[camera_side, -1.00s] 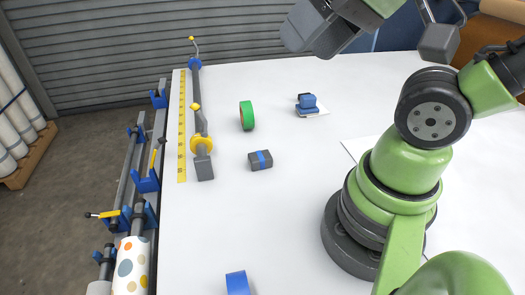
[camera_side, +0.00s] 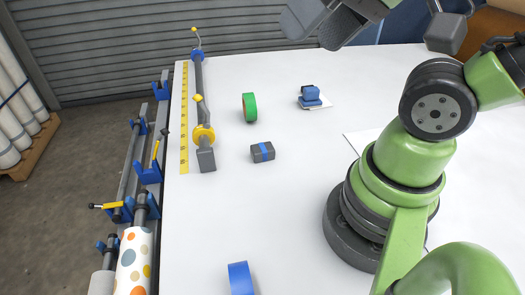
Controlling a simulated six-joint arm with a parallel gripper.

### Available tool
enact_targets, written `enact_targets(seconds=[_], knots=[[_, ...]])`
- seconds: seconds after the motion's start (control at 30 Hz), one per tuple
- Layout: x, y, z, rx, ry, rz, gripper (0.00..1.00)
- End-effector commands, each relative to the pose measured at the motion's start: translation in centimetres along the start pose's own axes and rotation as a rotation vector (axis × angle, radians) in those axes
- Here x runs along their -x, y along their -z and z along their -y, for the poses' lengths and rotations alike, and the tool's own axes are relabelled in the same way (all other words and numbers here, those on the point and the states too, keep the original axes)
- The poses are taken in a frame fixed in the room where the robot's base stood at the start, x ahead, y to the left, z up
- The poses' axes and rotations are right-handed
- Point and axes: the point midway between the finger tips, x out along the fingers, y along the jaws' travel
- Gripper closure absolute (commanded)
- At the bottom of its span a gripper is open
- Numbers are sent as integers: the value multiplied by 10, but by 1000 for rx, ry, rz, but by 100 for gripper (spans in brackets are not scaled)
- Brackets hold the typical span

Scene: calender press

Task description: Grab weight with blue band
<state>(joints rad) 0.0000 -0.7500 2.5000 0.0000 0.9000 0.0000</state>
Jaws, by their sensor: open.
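The weight with the blue band (camera_side: 263,152) is a small dark grey block with a blue stripe around its middle. It lies on the white table, right of the long grey bar's near end. My gripper (camera_side: 324,24) is at the top of the side view, raised well above the table and beyond the weight in the picture. Its two grey fingers are apart with nothing seen between them. The upper part of the gripper is cut off by the frame edge.
A green tape roll (camera_side: 249,107) stands behind the weight. A blue object (camera_side: 310,96) sits on white paper farther right. A grey bar (camera_side: 199,95) and yellow ruler (camera_side: 184,120) line the left edge. A blue block (camera_side: 241,279) is at the front.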

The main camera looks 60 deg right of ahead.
Motion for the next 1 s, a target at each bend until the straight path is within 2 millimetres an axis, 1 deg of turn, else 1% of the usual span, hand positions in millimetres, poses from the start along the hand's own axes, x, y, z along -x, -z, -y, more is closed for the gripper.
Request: enact_targets(seconds=[0.17,0.27,0.37,0.47,0.5,0.57,0.67,0.8,0.9,1.0], knots=[[-6,7,-1,42,-28,27,30],[-20,19,-5,132,-78,81,30],[-42,34,-12,264,-135,163,30],[-68,47,-21,408,-179,256,30],[-80,51,-25,467,-192,295,30],[-98,56,-33,554,-206,356,30],[-130,60,-47,700,-214,464,30],[-176,56,-70,896,-195,616,30],[-204,49,-85,1014,-165,706,30],[-223,41,-97,1099,-135,773,30]])
